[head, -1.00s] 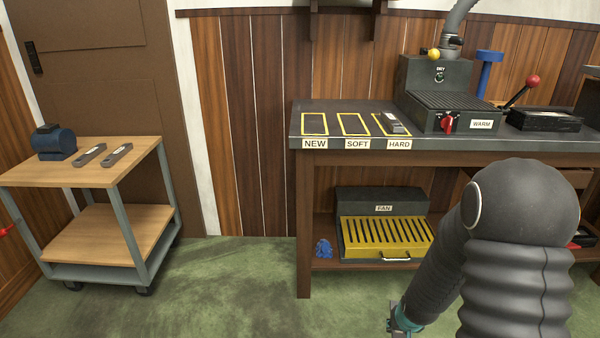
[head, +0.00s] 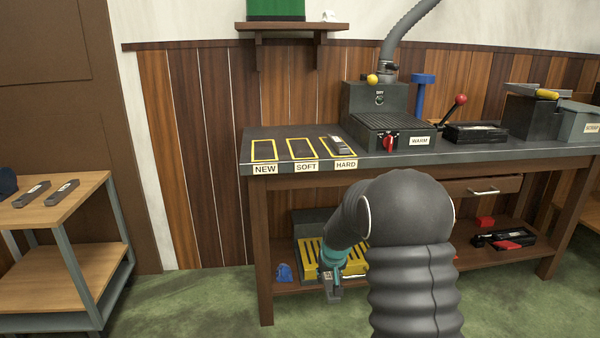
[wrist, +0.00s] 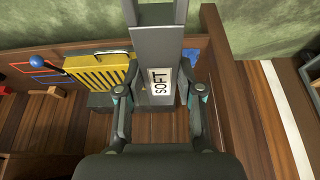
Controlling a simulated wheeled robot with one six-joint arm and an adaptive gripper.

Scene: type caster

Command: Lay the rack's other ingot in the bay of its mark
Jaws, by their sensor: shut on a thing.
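My gripper (head: 331,270) is low in front of the bench in the head view. In the wrist view my gripper (wrist: 159,92) is shut on a grey ingot (wrist: 157,45) with a white label reading SOFT. Its end also shows in the head view (head: 333,293). On the bench top are three yellow-outlined bays: the NEW bay (head: 253,149) and the SOFT bay (head: 291,147) are empty. The HARD bay (head: 323,148) has a grey ingot (head: 340,144) lying in it. I cannot make out the rack for certain.
The dark bench (head: 450,154) carries a machine marked WARM (head: 395,128), with a red-knobbed lever (head: 456,106) beside it. A yellow slotted unit (head: 308,262) sits on its lower shelf. A cart (head: 75,200) at left holds two grey ingots (head: 62,189).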

